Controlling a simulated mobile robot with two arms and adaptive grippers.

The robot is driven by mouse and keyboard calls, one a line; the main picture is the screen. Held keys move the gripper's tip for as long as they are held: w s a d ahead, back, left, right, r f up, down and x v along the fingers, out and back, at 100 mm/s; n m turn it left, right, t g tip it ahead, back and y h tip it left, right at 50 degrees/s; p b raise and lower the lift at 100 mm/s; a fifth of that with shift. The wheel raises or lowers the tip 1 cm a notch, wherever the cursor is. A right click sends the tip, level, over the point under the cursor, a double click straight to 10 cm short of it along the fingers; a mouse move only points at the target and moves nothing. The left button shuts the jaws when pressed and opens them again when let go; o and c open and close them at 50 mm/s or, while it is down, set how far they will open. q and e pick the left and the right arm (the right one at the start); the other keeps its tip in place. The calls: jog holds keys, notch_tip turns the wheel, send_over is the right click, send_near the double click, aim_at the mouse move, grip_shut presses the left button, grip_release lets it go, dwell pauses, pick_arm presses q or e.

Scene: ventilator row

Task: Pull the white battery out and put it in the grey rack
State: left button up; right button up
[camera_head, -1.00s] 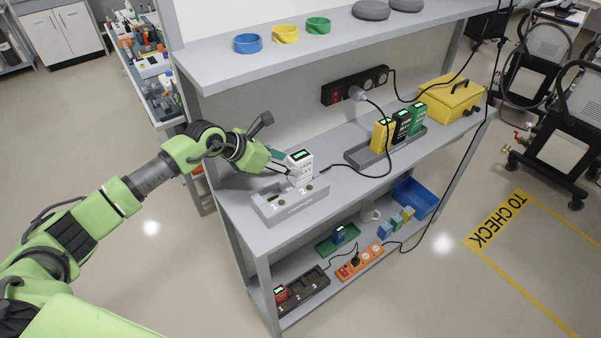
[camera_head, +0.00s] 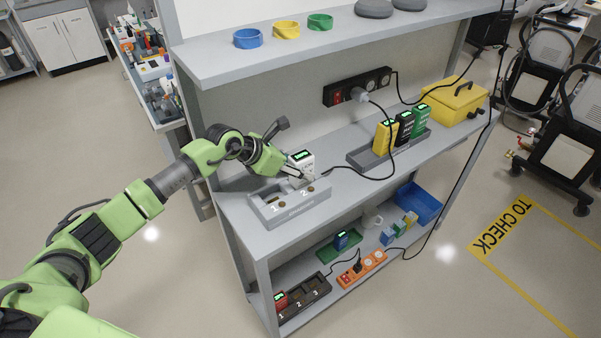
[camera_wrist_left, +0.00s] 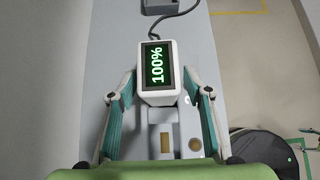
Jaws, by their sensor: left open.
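The white battery (camera_head: 302,160) stands upright in the light grey charger (camera_head: 268,216), at the slot marked 2. In the left wrist view the white battery (camera_wrist_left: 156,72) shows a green 100% on its screen. My left gripper (camera_head: 298,172) is open at the battery. In the left wrist view its fingers (camera_wrist_left: 158,92) are on either side of the battery, with gaps visible. The grey rack (camera_head: 358,160) stands further right on the same shelf, holding yellow (camera_head: 383,136), black (camera_head: 403,128) and green (camera_head: 420,119) batteries.
A black cable (camera_head: 372,176) lies on the shelf between charger and rack. A power strip (camera_head: 356,86) is on the back panel. A yellow box (camera_head: 452,104) stands right of the rack. The upper shelf (camera_head: 330,48) overhangs behind.

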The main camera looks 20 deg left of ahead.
aim_at(304, 154)
pick_arm(q)
grip_shut()
jog(key=shift+r, duration=0.2)
jog(key=shift+w, duration=0.1)
jog(key=shift+r, duration=0.15)
jog(key=shift+r+p, duration=1.6)
jog(key=shift+r, duration=0.75)
